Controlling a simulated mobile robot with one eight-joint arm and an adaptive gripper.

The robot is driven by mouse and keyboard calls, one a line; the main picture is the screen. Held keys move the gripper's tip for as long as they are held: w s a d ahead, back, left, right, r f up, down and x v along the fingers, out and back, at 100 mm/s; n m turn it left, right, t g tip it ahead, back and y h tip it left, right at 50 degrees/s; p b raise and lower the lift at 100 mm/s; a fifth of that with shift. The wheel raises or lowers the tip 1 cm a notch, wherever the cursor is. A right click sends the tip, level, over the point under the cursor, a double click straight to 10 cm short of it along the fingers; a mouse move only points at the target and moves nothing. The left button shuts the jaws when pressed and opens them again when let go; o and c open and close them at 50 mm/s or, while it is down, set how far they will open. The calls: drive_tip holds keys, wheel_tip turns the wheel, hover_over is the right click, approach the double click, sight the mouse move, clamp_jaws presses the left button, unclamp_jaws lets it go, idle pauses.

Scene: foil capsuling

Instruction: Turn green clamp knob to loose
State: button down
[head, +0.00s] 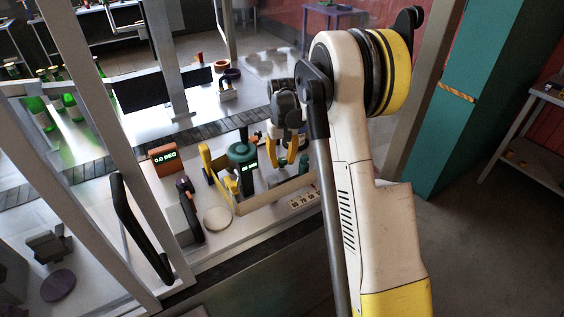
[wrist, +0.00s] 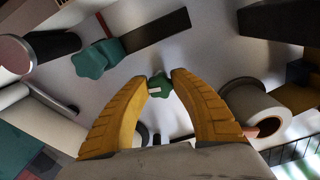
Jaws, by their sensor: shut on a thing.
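A small green knob (wrist: 155,90) with a white mark sits between my fingertips in the wrist view. My gripper (wrist: 159,78) has its two yellow fingers closed on either side of it. In the head view my gripper (head: 284,160) points down over the right part of the bench fixture; the knob there is hidden or too small to tell. A second, larger green lobed knob (wrist: 98,58) lies to the left in the wrist view, beside a dark bar and apart from my fingers.
A green-topped device (head: 241,152) stands left of my gripper. An orange box (head: 163,157) with a green "0.0 DEG" display stands further left. A white hollow cylinder (wrist: 256,108) is close to the right finger. Green bottles (head: 40,112) stand at the far left, and frame posts cross the front.

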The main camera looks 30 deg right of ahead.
sight(282, 161)
drive_tip(key=shift+n, duration=1.1)
drive_tip(key=c, duration=1)
unclamp_jaws()
drive_tip(key=shift+c, duration=0.2)
wheel_tip(282, 161, up, 12)
